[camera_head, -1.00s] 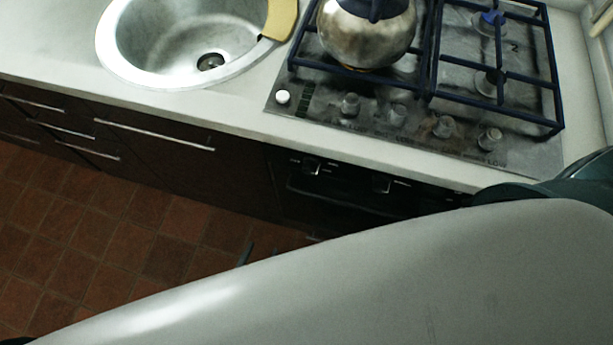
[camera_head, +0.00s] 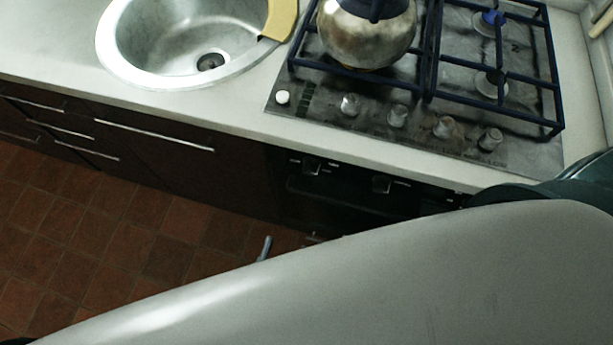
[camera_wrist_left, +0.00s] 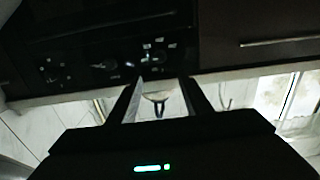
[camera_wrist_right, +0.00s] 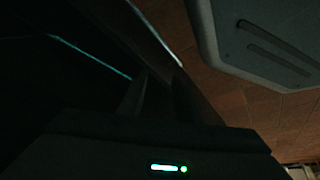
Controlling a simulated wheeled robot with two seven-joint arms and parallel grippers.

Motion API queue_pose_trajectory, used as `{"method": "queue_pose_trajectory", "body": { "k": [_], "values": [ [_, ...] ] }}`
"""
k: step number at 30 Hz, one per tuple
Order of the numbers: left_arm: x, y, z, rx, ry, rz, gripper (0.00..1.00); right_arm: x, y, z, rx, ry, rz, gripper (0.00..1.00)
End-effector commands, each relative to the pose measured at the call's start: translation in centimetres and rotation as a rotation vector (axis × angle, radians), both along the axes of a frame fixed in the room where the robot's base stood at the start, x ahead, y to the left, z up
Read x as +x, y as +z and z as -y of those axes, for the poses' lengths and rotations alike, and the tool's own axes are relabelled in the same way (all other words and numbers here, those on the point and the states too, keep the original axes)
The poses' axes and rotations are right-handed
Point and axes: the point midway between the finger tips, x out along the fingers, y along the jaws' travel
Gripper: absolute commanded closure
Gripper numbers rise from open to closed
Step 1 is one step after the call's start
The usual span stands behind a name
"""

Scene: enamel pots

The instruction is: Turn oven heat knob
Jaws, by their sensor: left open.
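The black oven front sits below the worktop and carries a left knob (camera_head: 312,167) and a right knob (camera_head: 381,184). Which of them sets the heat cannot be read. In the left wrist view the oven appears upside down, with a knob (camera_wrist_left: 106,65) left of the fingers. My left gripper (camera_head: 265,248) shows only as a small grey finger, below and left of the knobs, apart from them. In its wrist view the left gripper (camera_wrist_left: 162,85) is open and touches no knob. My right gripper (camera_wrist_right: 160,78) is in a dark view, its fingers apart, with no knob visible.
A gas hob (camera_head: 420,120) with its own knobs and a kettle (camera_head: 366,35) is above the oven. A sink (camera_head: 165,45) is at left. Dark drawers (camera_head: 150,160) with long handles adjoin the oven. The tiled floor (camera_head: 150,240) is clear.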

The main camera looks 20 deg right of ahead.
Motion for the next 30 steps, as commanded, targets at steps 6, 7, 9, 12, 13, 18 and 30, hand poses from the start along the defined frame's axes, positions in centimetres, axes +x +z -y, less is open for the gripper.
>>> {"method": "queue_pose_trajectory", "body": {
  "k": [6, 7, 9, 12, 13, 18, 30],
  "values": [
    [1.7, 0.1, 1.1, -0.001, 0.002, 0.002, 0.55, 0.1, 0.4, -0.2, 0.004, 0.003, 0.020, 0.69],
    [2.1, 0.2, 1.3, -0.001, 0.002, 0.002, 0.55, 0.1, 0.5, -0.2, 0.005, 0.003, 0.024, 0.69],
    [3.0, 0.2, 1.9, -0.002, 0.002, 0.002, 0.55, 0.2, 0.7, -0.4, 0.009, 0.006, 0.036, 0.69],
    [4.4, 0.2, 2.9, -0.002, 0.002, 0.002, 0.55, -0.2, 0.6, -0.8, 0.015, 0.011, 0.046, 0.69],
    [4.9, 0.2, 3.2, -0.002, 0.001, 0.002, 0.55, -0.3, 0.6, -1.1, 0.018, 0.013, 0.050, 0.69],
    [7.5, 0.3, 4.9, -0.001, 0.002, 0.003, 0.55, 0.3, 1.1, -1.6, 0.030, 0.016, 0.087, 0.69],
    [12.8, 0.1, 8.6, -0.001, 0.001, 0.002, 0.55, 1.1, 2.1, -2.5, 0.050, 0.022, 0.155, 0.69]
  ]
}}
